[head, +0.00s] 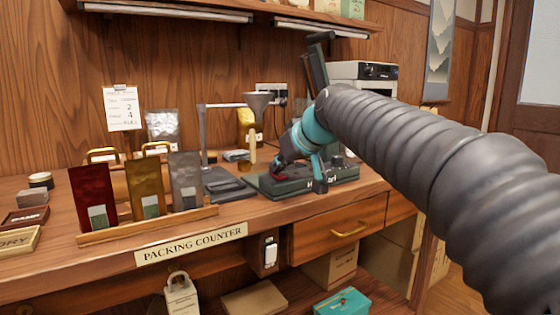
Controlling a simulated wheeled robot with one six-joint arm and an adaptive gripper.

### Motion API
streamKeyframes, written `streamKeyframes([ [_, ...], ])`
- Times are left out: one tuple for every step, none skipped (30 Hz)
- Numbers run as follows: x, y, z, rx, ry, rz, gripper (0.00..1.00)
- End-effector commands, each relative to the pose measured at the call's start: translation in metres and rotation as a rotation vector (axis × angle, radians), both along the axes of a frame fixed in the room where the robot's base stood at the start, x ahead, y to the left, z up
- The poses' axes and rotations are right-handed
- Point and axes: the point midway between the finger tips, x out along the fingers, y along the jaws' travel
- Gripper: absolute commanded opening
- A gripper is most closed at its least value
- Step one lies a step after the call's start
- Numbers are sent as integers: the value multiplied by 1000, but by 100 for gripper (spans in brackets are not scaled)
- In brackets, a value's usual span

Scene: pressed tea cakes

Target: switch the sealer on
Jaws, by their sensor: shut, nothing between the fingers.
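The sealer (343,178) is a low dark green machine on the counter, right of the middle, with partly hidden white lettering on its front. A small red part, apparently its switch (279,176), shows at its left end. Whether it is on or off cannot be told. A dark bar (318,62) stands raised behind my arm and seems to belong to the sealer. My gripper (279,166), teal and dark, is shut and empty. It points down at the sealer's left end, close above the red part. Contact cannot be told. My arm hides much of the sealer's right and back.
Three pouches stand in a wooden rack (150,228) at the left. A funnel stand (204,135) stands just left of the sealer. A wall outlet (271,95) with a dark plug is behind. A white-fronted device (270,251) is on the counter's front below.

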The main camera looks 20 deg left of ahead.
Motion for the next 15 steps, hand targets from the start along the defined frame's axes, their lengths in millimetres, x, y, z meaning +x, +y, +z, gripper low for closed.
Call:
streamKeyframes([
  [0, 0, 0, 0, 0, 0, 0],
  [0, 0, 0, 0, 0, 0, 0],
  [0, 0, 0, 0, 0, 0, 0],
  [0, 0, -1, 0, 0, 0, 0],
  [0, 1, -3, -1, 1, 0, 0],
  [2, 2, -6, 0, 1, 1, 0],
  [3, 3, -10, 0, 1, 1, 0],
  [2, 3, -6, 0, 0, 1, 0],
  [2, 3, -6, 0, 1, 1, 0],
  [2, 3, -6, 0, 1, 1, 0],
  [2, 3, -6, -1, 2, 1, 0],
  [2, 3, -7, -2, 2, 1, 0],
  [2, 3, -7, -2, 2, 1, 0],
  [2, 3, -7, -2, 2, 1, 0],
  [3, 3, -7, -2, 4, 2, 0],
])
